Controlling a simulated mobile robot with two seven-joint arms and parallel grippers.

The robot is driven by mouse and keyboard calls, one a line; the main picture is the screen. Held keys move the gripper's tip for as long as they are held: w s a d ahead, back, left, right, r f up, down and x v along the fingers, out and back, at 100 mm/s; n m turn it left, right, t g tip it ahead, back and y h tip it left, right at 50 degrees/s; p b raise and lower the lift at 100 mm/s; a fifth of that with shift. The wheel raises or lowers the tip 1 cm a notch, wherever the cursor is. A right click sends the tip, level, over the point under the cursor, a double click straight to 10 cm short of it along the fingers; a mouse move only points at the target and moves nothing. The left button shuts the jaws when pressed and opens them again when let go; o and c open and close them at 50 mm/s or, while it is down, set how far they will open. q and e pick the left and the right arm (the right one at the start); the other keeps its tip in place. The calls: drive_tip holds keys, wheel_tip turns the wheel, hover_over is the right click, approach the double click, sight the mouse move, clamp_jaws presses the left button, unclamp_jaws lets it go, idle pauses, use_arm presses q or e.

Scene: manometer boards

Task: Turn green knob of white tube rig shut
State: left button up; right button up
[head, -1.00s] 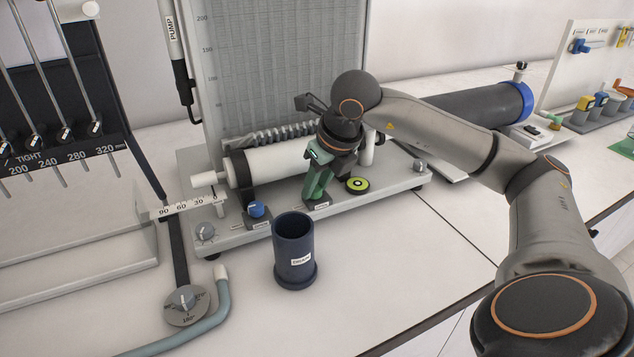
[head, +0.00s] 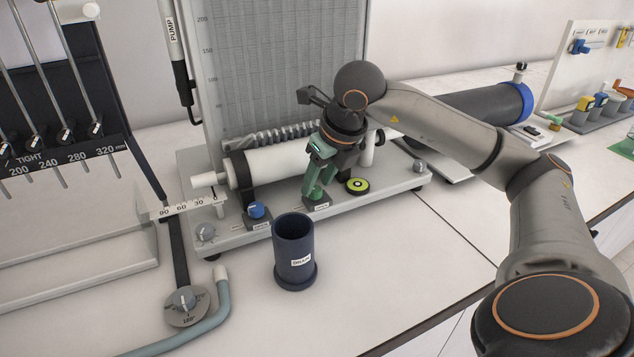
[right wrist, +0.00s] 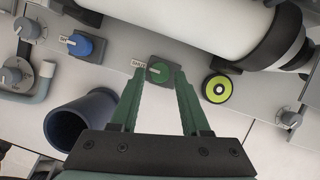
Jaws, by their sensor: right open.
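The white tube rig (head: 281,166) is a grey board with a horizontal white tube on a base; its tube also shows in the right wrist view (right wrist: 215,25). The green knob (right wrist: 158,72) sits on a dark square mount on the base, left of a yellow-green disc. In the head view the knob (head: 315,196) is partly covered by my fingers. My right gripper (head: 316,182) points down at it from above. In the right wrist view its green fingers (right wrist: 157,85) are open, with the knob showing between their tips. I cannot tell whether they touch it. My left gripper is out of view.
A blue knob (head: 256,211) sits left of the green one. A dark blue drain cup (head: 293,252) stands in front of the rig. The yellow-green disc (head: 358,185) lies on the base just right of my fingers. Bench space at the front right is clear.

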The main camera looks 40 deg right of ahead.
drive_tip(key=p+v, duration=0.1)
drive_tip(key=v, duration=1)
drive_tip(key=shift+p, duration=0.3)
